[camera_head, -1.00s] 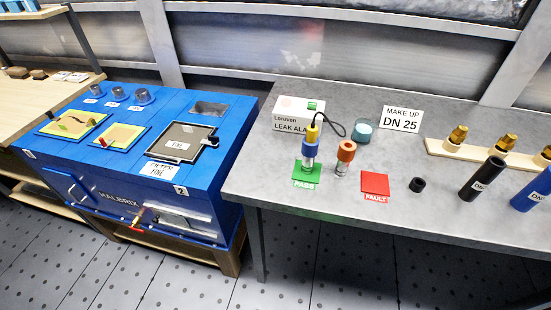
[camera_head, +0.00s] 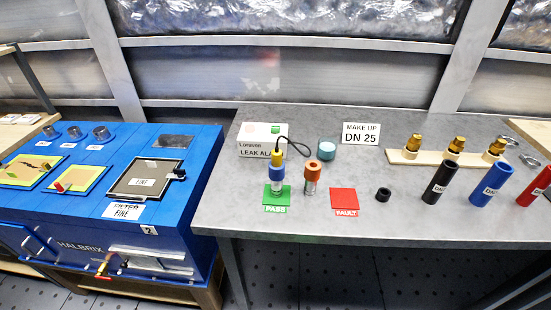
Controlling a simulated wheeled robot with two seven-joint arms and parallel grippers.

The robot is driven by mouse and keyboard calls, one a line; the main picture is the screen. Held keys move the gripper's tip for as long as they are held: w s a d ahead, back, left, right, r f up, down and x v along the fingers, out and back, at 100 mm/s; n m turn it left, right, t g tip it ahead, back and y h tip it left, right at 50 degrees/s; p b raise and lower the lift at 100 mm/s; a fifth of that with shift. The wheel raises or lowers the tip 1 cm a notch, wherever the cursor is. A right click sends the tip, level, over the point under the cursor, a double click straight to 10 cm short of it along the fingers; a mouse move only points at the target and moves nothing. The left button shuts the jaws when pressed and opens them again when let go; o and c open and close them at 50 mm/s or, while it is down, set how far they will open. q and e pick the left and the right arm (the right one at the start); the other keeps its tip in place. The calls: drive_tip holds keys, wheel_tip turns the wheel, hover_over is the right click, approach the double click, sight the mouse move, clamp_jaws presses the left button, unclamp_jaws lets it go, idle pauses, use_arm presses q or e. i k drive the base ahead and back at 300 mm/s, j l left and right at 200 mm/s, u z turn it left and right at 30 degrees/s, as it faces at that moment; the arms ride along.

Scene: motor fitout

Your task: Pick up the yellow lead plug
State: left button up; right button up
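The yellow lead plug (camera_head: 278,158) sits on top of a fitting with a blue collar (camera_head: 276,173) and a silver lower part. The fitting stands upright on the green PASS pad (camera_head: 282,200). A black cable (camera_head: 294,143) loops from the plug back towards the white leak alarm box (camera_head: 262,136). Neither of my grippers shows in the head view.
An orange-collared fitting (camera_head: 312,170) stands just right of the plug. A red FAULT pad (camera_head: 343,199), a black ring (camera_head: 383,194), a teal-topped cup (camera_head: 327,149) and coloured tubes (camera_head: 440,180) share the grey bench (camera_head: 300,224). A blue cabinet (camera_head: 130,215) stands left.

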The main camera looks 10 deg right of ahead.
sight(277, 154)
drive_tip(key=i+l, duration=0.1)
drive_tip(key=l, duration=0.5)
drive_tip(key=i+l+u, duration=0.15)
drive_tip(key=l, duration=0.45)
drive_tip(key=k, duration=0.05)
